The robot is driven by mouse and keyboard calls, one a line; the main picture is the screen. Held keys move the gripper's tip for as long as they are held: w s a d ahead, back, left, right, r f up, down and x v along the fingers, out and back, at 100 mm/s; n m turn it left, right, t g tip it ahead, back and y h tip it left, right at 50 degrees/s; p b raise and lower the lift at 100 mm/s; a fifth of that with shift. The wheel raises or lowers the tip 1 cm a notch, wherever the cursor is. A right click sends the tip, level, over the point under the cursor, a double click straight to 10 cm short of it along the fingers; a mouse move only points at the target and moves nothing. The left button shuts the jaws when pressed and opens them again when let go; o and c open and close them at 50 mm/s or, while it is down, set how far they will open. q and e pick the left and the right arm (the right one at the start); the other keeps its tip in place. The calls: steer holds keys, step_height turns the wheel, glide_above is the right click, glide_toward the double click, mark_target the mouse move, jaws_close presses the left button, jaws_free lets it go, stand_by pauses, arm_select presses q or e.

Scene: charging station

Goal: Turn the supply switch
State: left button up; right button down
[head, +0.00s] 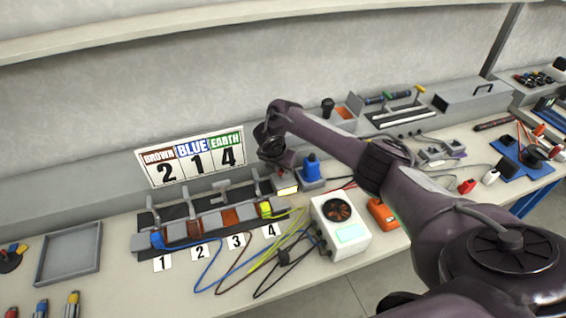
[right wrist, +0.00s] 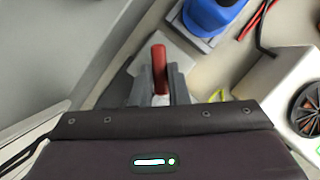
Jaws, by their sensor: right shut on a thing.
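A red handle (right wrist: 159,62), which I take to be the supply switch's, shows in the right wrist view between the fingers of my right gripper (right wrist: 158,88). The gripper is shut on it, and a pale shank shows below the red part. My left gripper is not in view.
A blue-topped device (head: 311,168) stands just right of the gripper. A white box with a fan (head: 342,228) stands in front of it. Coloured wires run from the terminal block (head: 200,228). A number sign (head: 193,158) leans behind. An empty grey tray (head: 68,252) lies left.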

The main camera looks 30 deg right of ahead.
steer(key=shift+w+a+r+m+g, duration=0.15)
steer(key=shift+m+g, duration=0.15)
steer(key=shift+m, duration=0.7)
steer(key=shift+w+m+g+h, duration=0.1)
steer(key=shift+m+g+h, duration=0.25)
steer(key=shift+m, duration=0.55)
steer(key=shift+w+f+m+g+b, duration=0.15)
steer(key=shift+m+g+b, duration=0.4)
steer(key=shift+m, duration=0.65)
steer(key=shift+m+g+b, duration=0.4)
steer(key=shift+m+b, duration=0.6)
steer(key=shift+m, duration=0.3)
steer(key=shift+w, duration=0.1)
steer(key=c, duration=1.4)
jaws_free()
steer(key=v, duration=0.7)
steer(key=shift+r, duration=0.5)
